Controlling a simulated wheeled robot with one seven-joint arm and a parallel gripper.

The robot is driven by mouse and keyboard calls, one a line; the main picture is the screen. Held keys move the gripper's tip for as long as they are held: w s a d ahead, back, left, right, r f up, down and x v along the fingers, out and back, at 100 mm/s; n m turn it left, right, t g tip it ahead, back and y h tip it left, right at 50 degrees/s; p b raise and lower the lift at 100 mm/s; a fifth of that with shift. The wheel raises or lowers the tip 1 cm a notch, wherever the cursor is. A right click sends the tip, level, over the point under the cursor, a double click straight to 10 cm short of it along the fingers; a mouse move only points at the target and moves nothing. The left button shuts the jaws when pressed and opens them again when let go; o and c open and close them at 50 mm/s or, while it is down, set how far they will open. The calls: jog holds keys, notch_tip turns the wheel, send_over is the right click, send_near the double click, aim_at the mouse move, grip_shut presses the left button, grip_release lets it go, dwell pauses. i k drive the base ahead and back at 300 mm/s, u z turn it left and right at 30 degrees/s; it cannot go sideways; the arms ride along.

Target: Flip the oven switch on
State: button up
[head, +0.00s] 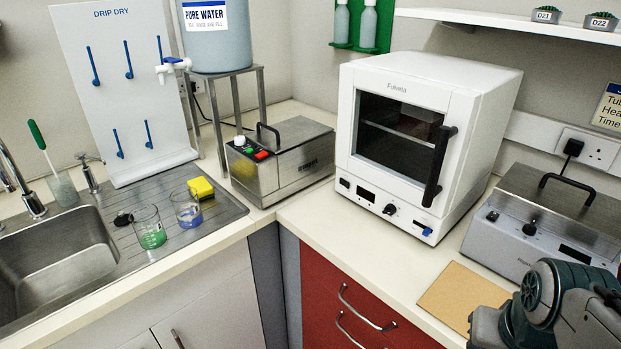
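The white oven (405,215) stands on the counter right of centre, its dark-windowed door shut and a black upright handle (440,165) on the door's right side. Its lower front strip holds a small black part and a dark display at left, a black knob (389,209) in the middle, and a small blue switch (424,229) at right. The switch's on or off position is too small to tell. Part of my arm shows at the bottom right, in front of the counter and apart from the oven. My gripper's fingers are not in view.
A steel water bath (548,222) stands right of the oven, and a brown board (462,298) lies in front of it. A lidded steel bath (285,165) is at the oven's left. The counter strip before the oven is clear. A shelf (480,20) hangs above.

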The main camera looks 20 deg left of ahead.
aim_at(347, 184)
jog(key=u, duration=0.85)
jog(key=k, duration=1.35)
jog(key=u, duration=0.3)
jog(key=i, duration=0.5)
jog(key=u, duration=0.7)
jog(key=i, duration=1)
jog(key=z, duration=0.85)
jog(key=i, duration=0.85)
jog(key=z, duration=0.75)
